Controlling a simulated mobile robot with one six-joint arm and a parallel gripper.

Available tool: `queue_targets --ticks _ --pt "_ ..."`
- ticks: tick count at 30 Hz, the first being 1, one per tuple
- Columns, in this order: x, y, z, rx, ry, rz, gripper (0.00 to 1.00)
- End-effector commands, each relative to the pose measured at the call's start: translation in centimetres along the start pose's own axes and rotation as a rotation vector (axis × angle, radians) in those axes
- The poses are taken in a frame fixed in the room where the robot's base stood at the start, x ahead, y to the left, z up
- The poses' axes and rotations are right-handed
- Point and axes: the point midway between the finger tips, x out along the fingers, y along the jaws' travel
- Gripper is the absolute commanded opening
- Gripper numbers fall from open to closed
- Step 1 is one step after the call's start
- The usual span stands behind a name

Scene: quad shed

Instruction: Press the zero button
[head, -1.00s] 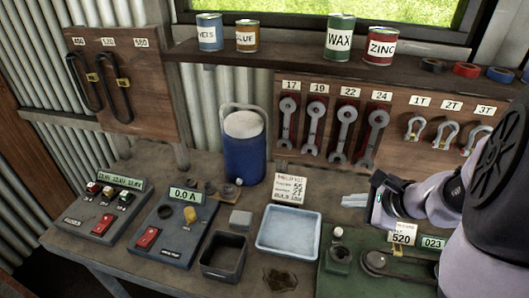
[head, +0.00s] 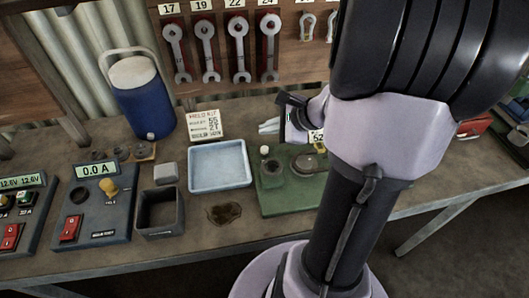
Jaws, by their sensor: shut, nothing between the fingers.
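A green bench device (head: 290,200) stands right of the pale blue tray, partly hidden by my arm. On its top are a small post with a whitish tip (head: 264,150), a dark round socket (head: 272,170) and a round metal disc (head: 308,165). I read no zero marking, so I cannot tell which part is the zero button. My gripper (head: 268,126) is shut and empty, its pale fingers pointing left behind the whitish tip in the picture. I cannot tell its height above the bench. A card (head: 316,136) is partly hidden by my arm.
The pale blue tray (head: 220,185), black open box (head: 182,222) and meter reading 0.0 A (head: 95,225) stand left of the green device. A blue jug (head: 145,108) and a written card (head: 204,124) stand behind. Wrenches hang on the back board (head: 289,60).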

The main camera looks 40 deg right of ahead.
Motion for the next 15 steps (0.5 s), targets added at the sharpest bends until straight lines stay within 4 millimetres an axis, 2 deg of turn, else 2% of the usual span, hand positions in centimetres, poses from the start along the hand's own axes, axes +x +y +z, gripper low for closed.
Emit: queue_targets --ticks 1,6,15 --pt "0.9 0.7 -0.7 0.001 0.000 0.001 0.00" --pt "2.7 1.9 -1.9 0.000 0.000 0.000 0.00" --pt "3.0 2.2 -2.2 0.000 0.000 0.000 0.00"
